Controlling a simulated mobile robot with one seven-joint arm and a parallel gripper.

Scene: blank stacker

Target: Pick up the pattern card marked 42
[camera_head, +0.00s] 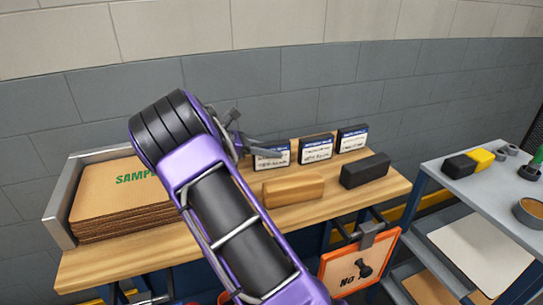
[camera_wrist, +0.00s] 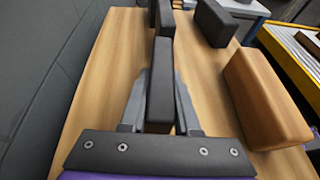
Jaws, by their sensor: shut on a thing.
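Three dark block-like cards with white, blue-topped labels stand in a row on the wooden bench: a left card (camera_head: 272,160), a middle card (camera_head: 316,149) and a right card (camera_head: 352,139). The label print is too small to read, so I cannot tell which is marked 42. My gripper (camera_head: 262,149) is at the left card. In the wrist view my gripper (camera_wrist: 161,90) is shut on this card (camera_wrist: 161,75), one finger along each side. The card is upright; I cannot tell whether it still touches the bench. Another card (camera_wrist: 163,20) stands just beyond it.
A tan block (camera_head: 293,191) and a black block (camera_head: 365,170) lie in front of the cards. A stack of cardboard sheets (camera_head: 115,195) is at the left. A grey wall (camera_head: 300,100) is close behind. A grey cart (camera_head: 490,190) stands at the right.

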